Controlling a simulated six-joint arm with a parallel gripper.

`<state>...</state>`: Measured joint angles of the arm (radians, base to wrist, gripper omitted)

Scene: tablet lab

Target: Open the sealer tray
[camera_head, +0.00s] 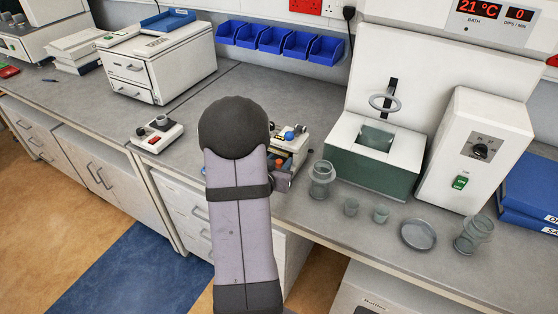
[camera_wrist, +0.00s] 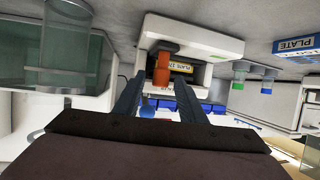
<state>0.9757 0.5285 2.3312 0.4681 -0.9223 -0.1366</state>
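The sealer appears to be the small white machine (camera_head: 296,143), mostly hidden behind my arm in the head view. In the wrist view it is a white body (camera_wrist: 205,38) with a yellow label and an orange handle (camera_wrist: 162,62) at its front. I cannot clearly make out the tray as separate from the body. My gripper (camera_wrist: 160,78) is open, with its two dark fingers on either side of the orange handle. A gap shows to the left of the handle; contact on the right is unclear.
A glass jar (camera_head: 321,180) stands close right of the sealer, with small beakers (camera_head: 351,207) and a dish (camera_head: 418,235) beyond. The green-fronted bath unit (camera_head: 375,175) is behind them. A small switch box (camera_head: 157,134) sits left. Blue bins (camera_head: 272,40) hang on the wall.

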